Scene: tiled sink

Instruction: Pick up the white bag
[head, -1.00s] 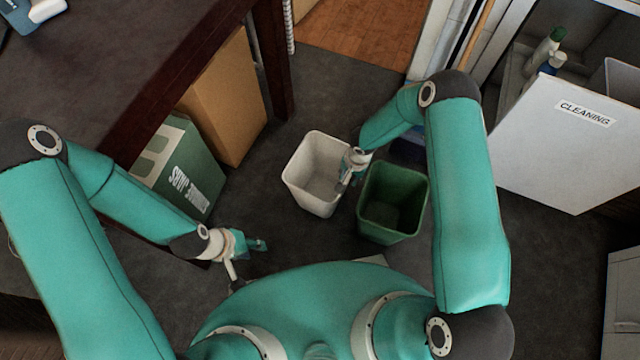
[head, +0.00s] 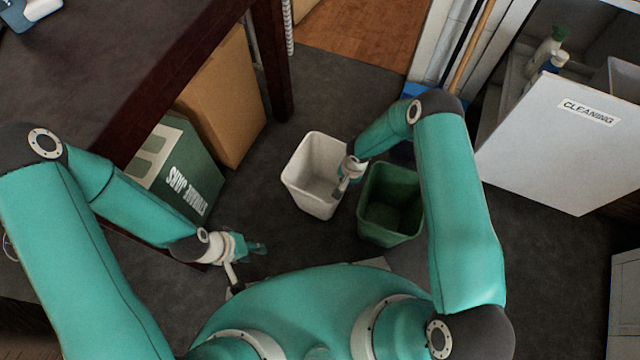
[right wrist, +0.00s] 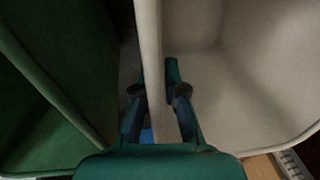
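No white bag is clearly seen; the white thing on the floor is an open, upright white bin (head: 309,165). In the head view my right gripper (head: 342,187) is at the bin's right rim. In the right wrist view its fingers (right wrist: 157,88) lie on either side of the white bin's wall (right wrist: 149,30), close against it, and seem shut on it. The bin's inside (right wrist: 235,80) shows pale, with no contents visible. My left gripper (head: 251,264) is open and empty, low near my body, away from the bin.
A green bin (head: 390,205) stands right beside the white bin and also fills the left of the right wrist view (right wrist: 50,90). A green box (head: 180,165) and brown carton (head: 225,95) stand left by the dark table (head: 110,60). A white cleaning cabinet (head: 550,150) is at right.

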